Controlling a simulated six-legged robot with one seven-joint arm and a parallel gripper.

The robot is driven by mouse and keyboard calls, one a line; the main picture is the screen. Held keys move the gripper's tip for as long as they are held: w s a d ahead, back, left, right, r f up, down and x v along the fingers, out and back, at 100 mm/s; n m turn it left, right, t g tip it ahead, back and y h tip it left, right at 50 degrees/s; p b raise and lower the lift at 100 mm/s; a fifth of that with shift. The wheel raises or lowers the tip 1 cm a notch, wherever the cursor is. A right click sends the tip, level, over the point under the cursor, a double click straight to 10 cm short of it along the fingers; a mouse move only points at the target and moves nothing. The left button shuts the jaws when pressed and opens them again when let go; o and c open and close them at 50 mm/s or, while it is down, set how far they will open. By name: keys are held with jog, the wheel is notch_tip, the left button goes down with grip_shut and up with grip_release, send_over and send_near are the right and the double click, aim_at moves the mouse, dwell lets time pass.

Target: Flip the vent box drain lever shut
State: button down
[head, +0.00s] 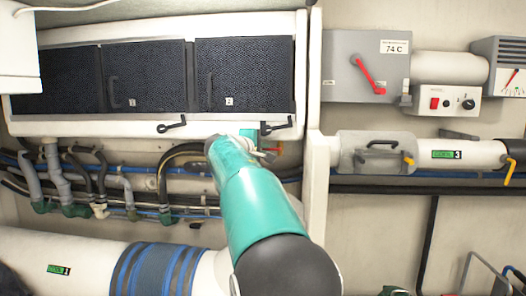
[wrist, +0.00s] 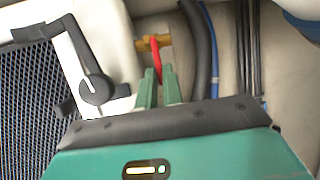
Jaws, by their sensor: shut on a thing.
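The vent box (head: 75,128) is a long white housing with dark mesh panels, at the upper left of the head view. In the wrist view a red lever (wrist: 155,52) sits on a brass valve (wrist: 146,43) beside the box. My gripper (wrist: 160,82) has its green fingers at the lever's near end, shut on it. In the head view my gripper (head: 262,148) is below the box's lower right corner, mostly behind my arm. A bit of brass and red shows just right of it there. The lever's gripped end is partly hidden between the fingers.
A black latch handle (wrist: 94,88) on the box edge is close left of my fingers. Dark hoses (wrist: 201,45) run close on the right. A white post (head: 315,180) stands right of my arm. A grey box with a red handle (head: 369,75) is further right.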

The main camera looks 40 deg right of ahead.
jog(key=c, duration=1.8)
grip_release()
jog(key=v, duration=1.4)
jog(key=shift+d, duration=0.1)
